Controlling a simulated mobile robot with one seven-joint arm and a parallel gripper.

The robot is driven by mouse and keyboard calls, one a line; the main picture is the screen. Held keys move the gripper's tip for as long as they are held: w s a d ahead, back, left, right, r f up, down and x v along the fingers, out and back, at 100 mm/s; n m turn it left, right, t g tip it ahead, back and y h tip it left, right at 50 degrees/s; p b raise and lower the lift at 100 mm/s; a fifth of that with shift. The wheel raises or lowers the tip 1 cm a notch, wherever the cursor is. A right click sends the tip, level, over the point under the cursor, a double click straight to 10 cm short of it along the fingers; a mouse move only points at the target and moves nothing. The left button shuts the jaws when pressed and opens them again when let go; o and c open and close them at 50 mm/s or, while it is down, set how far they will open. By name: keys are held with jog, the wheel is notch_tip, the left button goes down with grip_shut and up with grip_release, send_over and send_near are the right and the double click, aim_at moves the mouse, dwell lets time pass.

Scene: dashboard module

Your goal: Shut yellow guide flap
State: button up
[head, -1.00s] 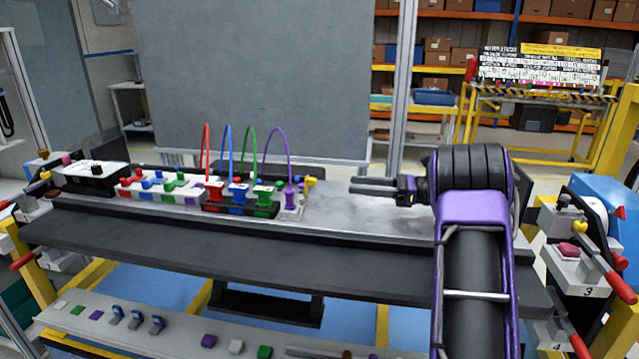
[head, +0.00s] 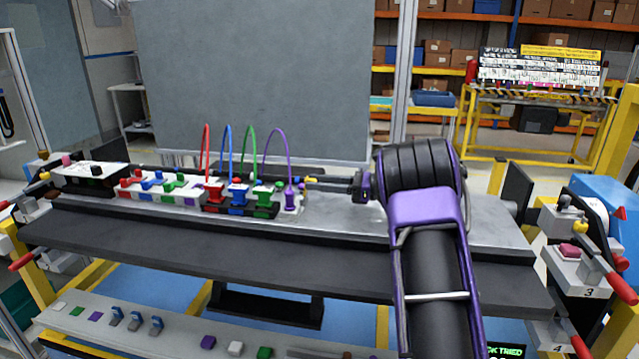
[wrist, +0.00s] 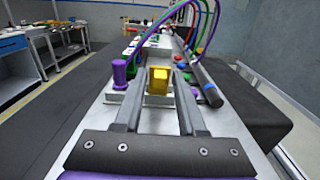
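The yellow guide flap (head: 310,180) is a small yellow piece at the right end of the connector row on the bench, just right of the purple connector (head: 291,198). In the wrist view it shows as a yellow block (wrist: 160,80) between my two fingers, near their tips. My gripper (head: 318,182) points left along the bench. Its fingers are apart, with a narrow gap visible on each side of the flap. Whether a finger touches it, and how far the flap stands open, I cannot tell. The purple connector (wrist: 122,74) stands just left of my left finger in the wrist view.
Red, blue, green and purple cables (head: 248,150) arch above the connectors, and close by the fingers in the wrist view. A dark cylindrical bar (wrist: 207,84) lies right of the right finger. The metal bench top (head: 490,230) right of my arm is clear.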

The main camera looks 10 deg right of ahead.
grip_shut()
jog(key=shift+r, duration=0.1)
